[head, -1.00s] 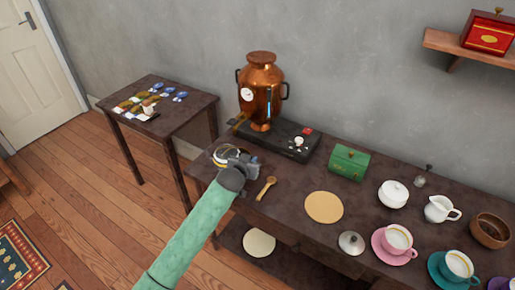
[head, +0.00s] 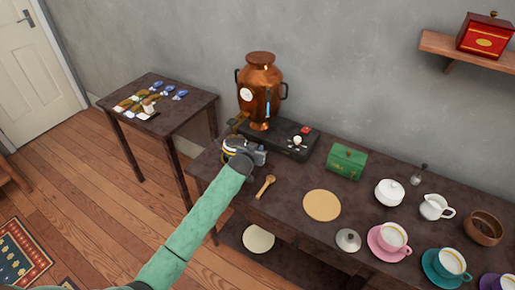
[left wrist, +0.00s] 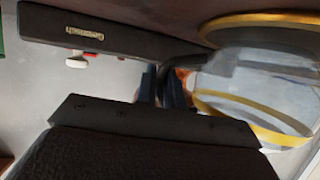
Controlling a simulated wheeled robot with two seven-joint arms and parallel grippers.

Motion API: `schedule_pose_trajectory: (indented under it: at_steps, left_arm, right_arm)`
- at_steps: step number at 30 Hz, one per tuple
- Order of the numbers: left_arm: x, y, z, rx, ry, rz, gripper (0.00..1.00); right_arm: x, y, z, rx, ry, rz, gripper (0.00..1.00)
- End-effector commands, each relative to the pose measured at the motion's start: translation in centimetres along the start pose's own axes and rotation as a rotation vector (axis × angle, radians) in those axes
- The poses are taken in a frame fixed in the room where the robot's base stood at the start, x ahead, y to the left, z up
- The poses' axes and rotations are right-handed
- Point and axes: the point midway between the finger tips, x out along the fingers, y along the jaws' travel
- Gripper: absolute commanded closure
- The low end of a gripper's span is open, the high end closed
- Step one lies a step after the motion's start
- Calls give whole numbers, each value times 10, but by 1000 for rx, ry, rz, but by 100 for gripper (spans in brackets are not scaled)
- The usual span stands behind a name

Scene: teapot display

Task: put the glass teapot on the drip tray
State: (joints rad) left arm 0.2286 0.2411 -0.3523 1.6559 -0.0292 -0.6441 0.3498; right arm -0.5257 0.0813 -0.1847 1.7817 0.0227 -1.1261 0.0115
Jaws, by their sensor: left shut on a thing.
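The glass teapot (left wrist: 245,88) shows at the right of the left wrist view, clear with gold bands and a dark handle. In the head view most of it is hidden behind my left gripper (head: 241,149), which is shut on its handle. In the left wrist view the fingers (left wrist: 166,88) close around the dark handle. The flat black tray (head: 282,137), apparently the drip tray, lies under the copper urn, just beyond and right of my gripper. A black edge with a metal label, probably the tray's (left wrist: 100,35), shows in the left wrist view. My right gripper is out of view.
The copper urn (head: 260,85) with its tap stands at the tray's back left. A red and a white item sit on the tray's right part. A wooden spoon (head: 265,186), a round mat (head: 322,205) and a green box (head: 346,162) lie to the right.

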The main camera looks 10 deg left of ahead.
Motion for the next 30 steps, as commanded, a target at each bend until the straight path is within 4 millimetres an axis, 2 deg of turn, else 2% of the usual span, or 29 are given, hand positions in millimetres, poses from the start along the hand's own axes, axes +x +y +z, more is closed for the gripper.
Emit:
schedule_pose_trajectory:
  at_steps: [8, 9, 12, 22, 26, 27, 30]
  left_arm:
    - [1, 0, 2, 0, 1, 0, 100]
    - [1, 0, 3, 0, -1, 0, 88]
    - [1, 0, 2, 0, -1, 0, 68]
    - [0, 0, 0, 0, 0, 0, 68]
    - [-9, 0, 3, 0, -2, 0, 68]
    - [-14, 0, 3, 0, -1, 0, 68]
    - [-31, 0, 3, 1, -1, 0, 68]
  right_arm:
    - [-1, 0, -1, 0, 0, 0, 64]
    - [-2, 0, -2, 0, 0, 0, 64]
    - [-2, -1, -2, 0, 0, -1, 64]
    - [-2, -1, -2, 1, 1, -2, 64]
    - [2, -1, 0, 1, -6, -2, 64]
    - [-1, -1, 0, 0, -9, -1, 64]
    - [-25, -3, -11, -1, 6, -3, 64]
